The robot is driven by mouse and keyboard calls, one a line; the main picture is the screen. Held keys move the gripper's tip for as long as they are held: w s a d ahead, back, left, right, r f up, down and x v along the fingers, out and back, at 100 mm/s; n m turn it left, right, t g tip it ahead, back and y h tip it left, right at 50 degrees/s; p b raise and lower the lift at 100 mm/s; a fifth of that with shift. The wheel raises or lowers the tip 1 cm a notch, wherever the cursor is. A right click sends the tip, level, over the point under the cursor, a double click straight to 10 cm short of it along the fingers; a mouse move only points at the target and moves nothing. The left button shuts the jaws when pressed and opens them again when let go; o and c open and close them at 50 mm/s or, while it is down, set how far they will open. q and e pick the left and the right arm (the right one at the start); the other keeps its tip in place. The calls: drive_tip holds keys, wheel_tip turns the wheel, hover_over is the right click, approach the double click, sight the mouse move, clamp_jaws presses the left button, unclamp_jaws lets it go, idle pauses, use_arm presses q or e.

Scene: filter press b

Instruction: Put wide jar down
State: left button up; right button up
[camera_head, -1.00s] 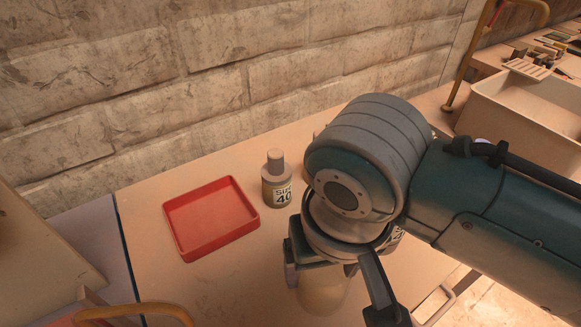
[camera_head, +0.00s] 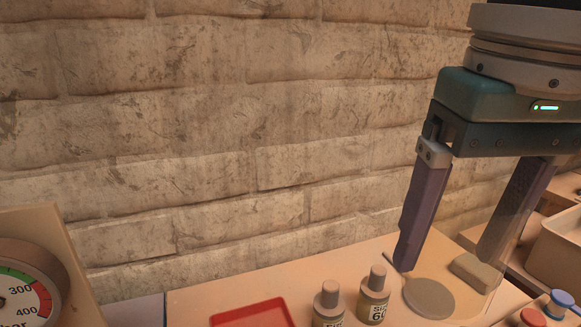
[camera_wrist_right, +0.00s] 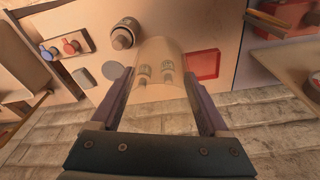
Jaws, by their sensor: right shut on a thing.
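The wide jar (camera_wrist_right: 160,62) is a see-through, pale amber cylinder between the fingers of my right gripper (camera_wrist_right: 160,103) in the right wrist view. The fingers are apart, shut on its sides. In the head view my right gripper (camera_head: 457,257) points down at the right, above the table. The clear jar is hard to make out between its fingers there. Two small labelled bottles show through the jar in the wrist view; in the head view they are the left bottle (camera_head: 328,306) and the right bottle (camera_head: 374,296). My left gripper is not in view.
A red tray (camera_head: 252,314) lies left of the bottles. A flat grey disc (camera_head: 429,299) and a pale block (camera_head: 477,272) lie on the table (camera_head: 205,297). Red and blue knobs (camera_wrist_right: 70,47) and another bottle (camera_wrist_right: 122,36) are also there. A gauge (camera_head: 18,292) stands at left.

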drive_tip(key=s+d+r, duration=0.2)
drive_tip(key=d+r, duration=0.3)
drive_tip(key=r, duration=0.2)
wheel_tip(320, 180, up, 33)
drive_tip(key=p, duration=3.3)
drive_tip(key=shift+a+r+m+p, duration=0.2)
drive_tip(key=shift+a+m+p, duration=0.1)
drive_tip(key=shift+a, duration=0.1)
